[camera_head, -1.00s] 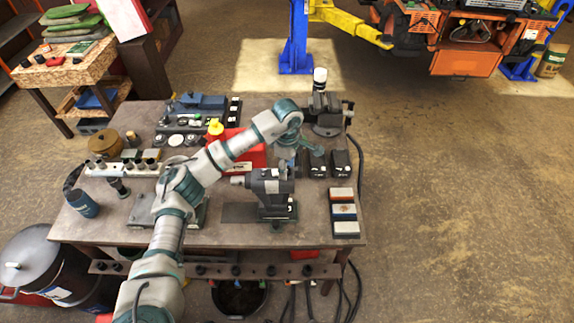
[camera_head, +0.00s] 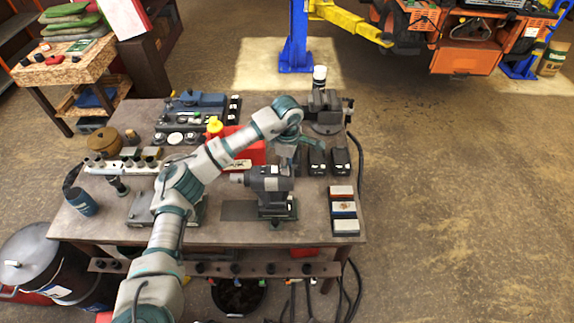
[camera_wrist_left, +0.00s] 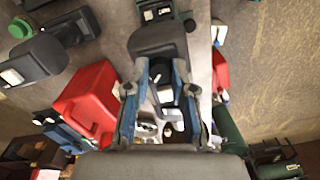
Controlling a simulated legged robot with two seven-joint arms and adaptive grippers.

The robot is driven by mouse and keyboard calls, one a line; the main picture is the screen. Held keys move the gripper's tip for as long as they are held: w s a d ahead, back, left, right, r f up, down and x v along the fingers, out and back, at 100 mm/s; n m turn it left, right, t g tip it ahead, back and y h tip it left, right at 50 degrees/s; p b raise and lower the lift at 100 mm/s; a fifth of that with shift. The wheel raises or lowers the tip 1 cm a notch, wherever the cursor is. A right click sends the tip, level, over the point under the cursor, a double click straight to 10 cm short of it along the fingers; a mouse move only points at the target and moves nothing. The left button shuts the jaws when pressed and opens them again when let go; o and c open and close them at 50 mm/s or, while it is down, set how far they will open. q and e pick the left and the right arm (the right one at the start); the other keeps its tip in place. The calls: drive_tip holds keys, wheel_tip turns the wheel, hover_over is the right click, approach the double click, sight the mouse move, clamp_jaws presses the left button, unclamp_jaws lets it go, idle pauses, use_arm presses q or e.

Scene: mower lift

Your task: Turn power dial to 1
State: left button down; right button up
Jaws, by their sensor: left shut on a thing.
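My left gripper (camera_wrist_left: 155,85) reaches down over the workbench. In the wrist view its two blue-grey fingers close on a small dark part, which looks like a dial. This part sits on or against a dark box with a white label (camera_wrist_left: 161,96); the exact contact and any dial markings are too small to read. In the head view the left gripper (camera_head: 288,152) is above the row of small black boxes (camera_head: 317,163), and my wrist hides part of that spot. My right gripper is not in view.
A white-topped bottle (camera_head: 320,76) stands by the vise. Open floor lies right of the bench.

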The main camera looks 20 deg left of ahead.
use_arm(q)
drive_tip(key=n+b, duration=0.1)
drive_tip(key=n, duration=0.2)
drive_tip(key=shift+f+b, duration=0.1)
drive_tip(key=shift+b, duration=0.25)
drive_tip(key=n+b, duration=0.1)
drive_tip(key=n, duration=0.2)
drive_tip(key=n+b, duration=0.1)
drive_tip(key=n, duration=0.3)
drive_tip(key=shift+n+b, duration=0.3)
drive_tip(key=shift+n, duration=0.1)
drive_tip(key=c, duration=1)
unclamp_jaws()
drive_tip(key=shift+o, duration=0.2)
wheel_tip(320, 180, up, 12)
drive_tip(key=shift+w+a, duration=0.15)
drive_tip(key=shift+w, duration=0.05)
